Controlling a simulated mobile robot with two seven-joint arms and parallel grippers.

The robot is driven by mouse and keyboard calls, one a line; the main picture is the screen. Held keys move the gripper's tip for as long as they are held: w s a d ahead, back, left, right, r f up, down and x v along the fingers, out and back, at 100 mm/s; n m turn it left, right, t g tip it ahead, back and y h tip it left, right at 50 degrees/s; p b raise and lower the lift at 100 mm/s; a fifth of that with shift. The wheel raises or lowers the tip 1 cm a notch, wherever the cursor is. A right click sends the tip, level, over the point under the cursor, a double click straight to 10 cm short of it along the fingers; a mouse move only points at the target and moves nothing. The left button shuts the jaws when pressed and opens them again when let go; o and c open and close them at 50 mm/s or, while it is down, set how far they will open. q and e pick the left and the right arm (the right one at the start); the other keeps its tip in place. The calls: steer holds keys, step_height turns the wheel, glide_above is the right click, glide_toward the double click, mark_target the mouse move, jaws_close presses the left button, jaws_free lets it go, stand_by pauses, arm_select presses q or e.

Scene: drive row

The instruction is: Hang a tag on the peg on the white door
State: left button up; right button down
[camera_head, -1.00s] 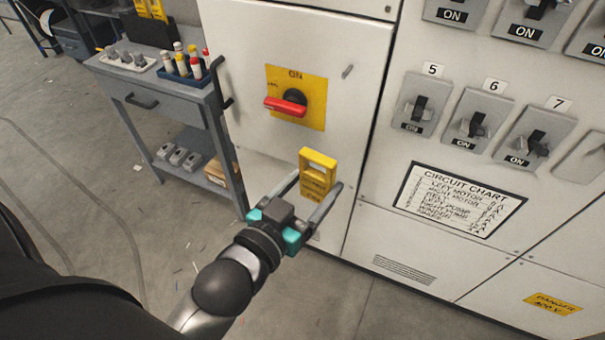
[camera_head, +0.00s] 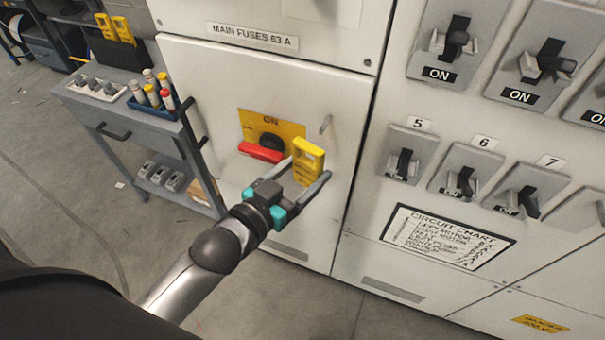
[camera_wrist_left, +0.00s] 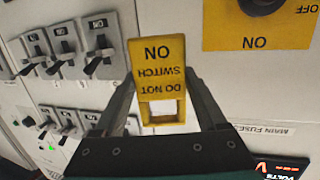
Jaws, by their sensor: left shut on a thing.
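My left gripper (camera_head: 308,180) is shut on a yellow tag (camera_head: 307,161) with a window cut in one end. In the left wrist view the tag (camera_wrist_left: 158,68) stands between the fingers and reads "DO NOT SWITCH ON", upside down. The white door (camera_head: 215,85) carries a small grey peg (camera_head: 325,125), just above and right of the tag in the head view. The tag is apart from the peg in that picture; its distance from the door is hard to tell. The peg does not show in the left wrist view. My right gripper is not in view.
A red switch handle (camera_head: 261,153) on a yellow plate (camera_head: 287,131) sits left of the tag, close to the gripper. Breaker switches (camera_head: 403,163) fill the panel at right. A grey cart (camera_head: 152,127) with bottles and more yellow tags (camera_head: 115,28) stands at left.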

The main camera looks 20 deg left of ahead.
arm_select(q)
steer(key=shift+w+d+f+b, duration=0.1)
steer(key=shift+w+f+b, duration=0.1)
steer(key=shift+w+b, duration=1.25)
steer(key=shift+w+f+b, duration=0.15)
steer(key=shift+w+b, duration=0.45)
steer(key=shift+w, duration=1.6)
steer(key=shift+w+f, duration=0.25)
steer(key=shift+w, duration=0.2)
steer(key=shift+w+f, duration=0.1)
steer(key=shift+f, duration=0.05)
steer(key=o, duration=1.3)
steer(key=shift+c, duration=0.2)
steer(key=shift+f, duration=0.1)
